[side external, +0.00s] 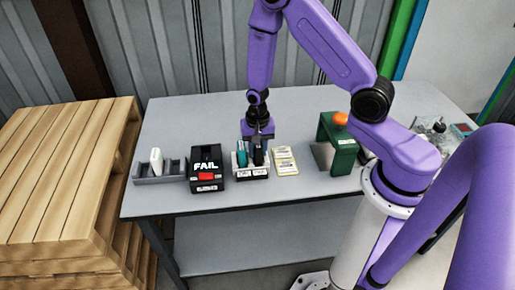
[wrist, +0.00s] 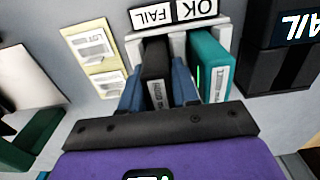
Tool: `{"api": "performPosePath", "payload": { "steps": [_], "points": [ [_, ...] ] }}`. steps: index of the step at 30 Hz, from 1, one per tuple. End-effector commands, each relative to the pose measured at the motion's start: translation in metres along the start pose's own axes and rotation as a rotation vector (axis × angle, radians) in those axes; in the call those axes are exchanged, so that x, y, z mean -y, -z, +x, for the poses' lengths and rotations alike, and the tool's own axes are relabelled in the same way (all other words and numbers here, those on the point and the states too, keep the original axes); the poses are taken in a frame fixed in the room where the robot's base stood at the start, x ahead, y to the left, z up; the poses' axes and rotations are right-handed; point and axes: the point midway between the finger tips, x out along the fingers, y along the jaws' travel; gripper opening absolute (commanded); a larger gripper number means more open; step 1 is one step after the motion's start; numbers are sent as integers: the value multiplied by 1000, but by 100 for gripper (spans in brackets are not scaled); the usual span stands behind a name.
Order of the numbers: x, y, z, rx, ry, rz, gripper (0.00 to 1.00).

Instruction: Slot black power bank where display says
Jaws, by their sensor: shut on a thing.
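My gripper (wrist: 157,92) is shut on the black power bank (wrist: 156,62), with one blue finger on each side. In the side view my gripper (side external: 258,136) points down over the white two-slot rack (side external: 252,172). The black power bank stands upright at the rack's FAIL-labelled slot; how deep it sits cannot be told. A teal power bank (wrist: 210,65) stands beside it at the OK-labelled slot. The FAIL label (wrist: 152,17) and OK label (wrist: 197,9) appear upside down in the wrist view. The black tester's display (side external: 205,165) reads FAIL, above a red patch.
A grey slotted holder (side external: 174,174) with a white upright item (side external: 156,160) stands left of the tester. Pale yellow labelled cards (side external: 285,160) lie right of the rack. A green stand with an orange knob (side external: 338,146) is farther right. The table behind the rack is clear.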

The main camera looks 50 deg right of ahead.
Motion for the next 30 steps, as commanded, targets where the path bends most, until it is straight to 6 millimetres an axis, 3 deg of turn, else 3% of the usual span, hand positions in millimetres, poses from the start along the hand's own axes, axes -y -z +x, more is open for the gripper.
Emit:
{"api": "performPosePath", "payload": {
  "steps": [26, 27, 29, 30],
  "points": [
    [0, 0, 4, 0, 0, 0, 0],
    [0, 0, 4, 0, 0, 0, 40],
    [0, 0, 4, 0, 0, 0, 59],
    [0, 0, 4, 0, 0, 0, 60]
  ]
}}
